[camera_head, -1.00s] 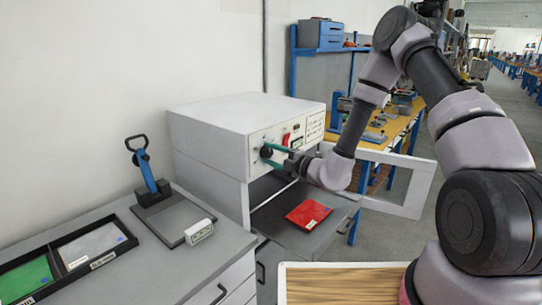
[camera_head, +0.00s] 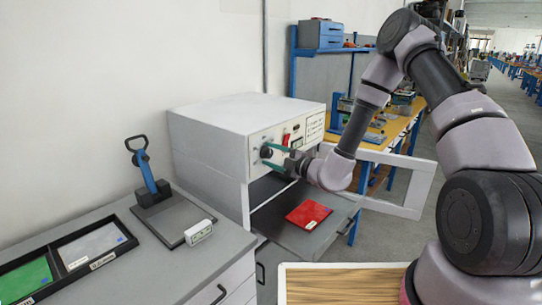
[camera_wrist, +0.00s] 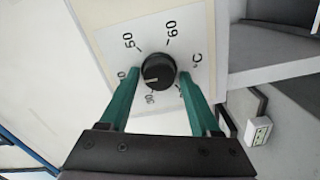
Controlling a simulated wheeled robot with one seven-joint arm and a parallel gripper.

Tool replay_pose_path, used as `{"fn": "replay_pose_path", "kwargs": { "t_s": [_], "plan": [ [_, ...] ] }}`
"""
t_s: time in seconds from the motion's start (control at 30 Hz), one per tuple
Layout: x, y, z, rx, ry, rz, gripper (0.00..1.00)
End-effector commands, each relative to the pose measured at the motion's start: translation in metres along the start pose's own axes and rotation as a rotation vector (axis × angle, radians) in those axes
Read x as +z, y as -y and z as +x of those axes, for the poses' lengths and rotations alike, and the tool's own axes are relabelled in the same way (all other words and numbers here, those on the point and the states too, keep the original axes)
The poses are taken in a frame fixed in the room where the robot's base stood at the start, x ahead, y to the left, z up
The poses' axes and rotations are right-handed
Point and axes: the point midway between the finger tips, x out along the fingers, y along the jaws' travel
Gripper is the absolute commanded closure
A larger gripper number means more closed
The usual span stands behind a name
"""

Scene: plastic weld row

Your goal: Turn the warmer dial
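The warmer (camera_head: 215,130) is a white box with a control panel on its front. Its black dial (camera_wrist: 158,71) shows in the wrist view on a white plate marked 50, 60 and °C, with a pale pointer line towards the lower left. The dial also shows in the head view (camera_head: 266,152). My gripper (camera_head: 272,155) has green fingers and is open in front of the panel. Nothing is held.
The warmer's white door (camera_head: 400,205) stands open to the right. A red piece (camera_head: 308,214) lies on the pulled-out shelf (camera_head: 280,228) below the dial. A blue-handled tool (camera_head: 148,175) and a black tray (camera_head: 62,282) are on the grey bench at left.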

Motion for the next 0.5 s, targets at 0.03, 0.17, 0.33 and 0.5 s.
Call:
{"fn": "replay_pose_path", "kwargs": {
  "t_s": [0.03,0.17,0.33,0.5],
  "plan": [
    [0.000,0.001,-0.001,-0.001,0.001,0.001,0.15],
    [0.000,0.000,0.000,0.000,0.000,0.000,0.11],
    [0.000,-0.001,0.000,0.002,0.000,0.000,0.11],
    [0.001,-0.001,-0.012,0.001,0.001,0.001,0.11]
  ]
}}
